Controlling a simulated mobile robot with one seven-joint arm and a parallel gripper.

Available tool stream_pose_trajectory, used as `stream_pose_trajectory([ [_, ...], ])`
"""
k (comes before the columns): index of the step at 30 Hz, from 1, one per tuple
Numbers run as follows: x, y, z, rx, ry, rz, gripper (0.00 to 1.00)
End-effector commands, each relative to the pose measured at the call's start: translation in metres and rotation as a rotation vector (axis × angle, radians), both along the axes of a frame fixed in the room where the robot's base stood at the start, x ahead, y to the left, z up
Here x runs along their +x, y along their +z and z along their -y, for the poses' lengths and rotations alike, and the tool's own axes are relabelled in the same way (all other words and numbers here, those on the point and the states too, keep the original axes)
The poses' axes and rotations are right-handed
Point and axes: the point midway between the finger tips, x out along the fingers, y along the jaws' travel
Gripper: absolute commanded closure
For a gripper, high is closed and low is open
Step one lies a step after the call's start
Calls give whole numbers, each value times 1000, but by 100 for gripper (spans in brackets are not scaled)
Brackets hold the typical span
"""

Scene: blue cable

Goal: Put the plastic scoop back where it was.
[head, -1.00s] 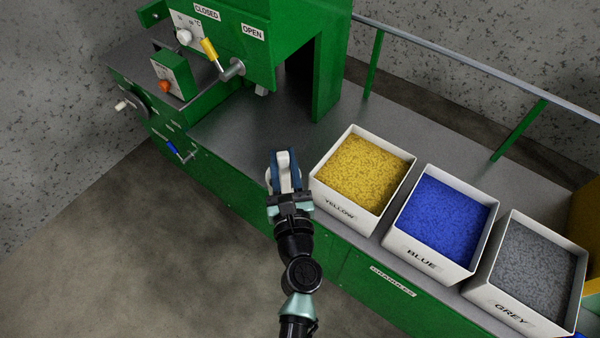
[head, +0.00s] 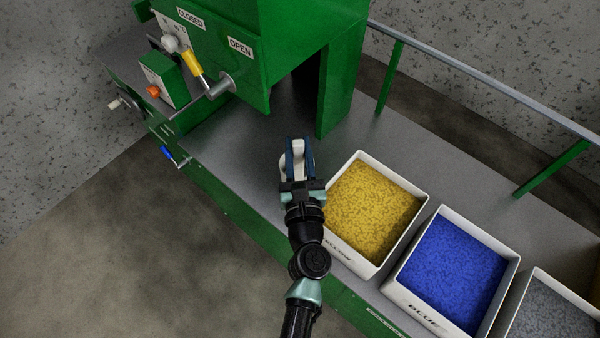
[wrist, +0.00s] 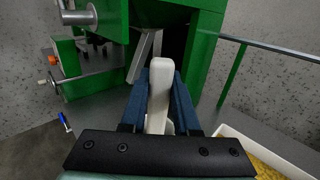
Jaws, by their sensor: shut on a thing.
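My gripper (head: 297,160) is shut on the white plastic scoop (head: 298,147), whose handle sits between the two blue fingers. In the wrist view the scoop's pale handle (wrist: 159,85) stands upright between the fingers of my gripper (wrist: 160,95). The rest of the scoop is mostly hidden by the fingers and the dark palm. My gripper is above the grey bench top (head: 345,125), just left of the yellow granule box and in front of the green machine. I cannot tell its exact height above the bench.
White boxes of yellow (head: 375,210), blue (head: 453,270) and grey (head: 555,310) granules stand in a row at the right. The green machine (head: 290,50) has a yellow-handled lever (head: 192,64). A railing (head: 480,90) runs behind. Bare bench lies between machine and boxes.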

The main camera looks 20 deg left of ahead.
Motion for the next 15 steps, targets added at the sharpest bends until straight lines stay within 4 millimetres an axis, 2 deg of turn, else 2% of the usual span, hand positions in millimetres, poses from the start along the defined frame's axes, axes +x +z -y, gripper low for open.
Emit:
stream_pose_trajectory([
  [1,1,-16,0,1,0,0,100],
  [8,1,-36,1,0,-1,1,100],
  [12,1,-58,0,0,-1,0,100],
  [15,1,-66,1,0,-1,1,100],
])
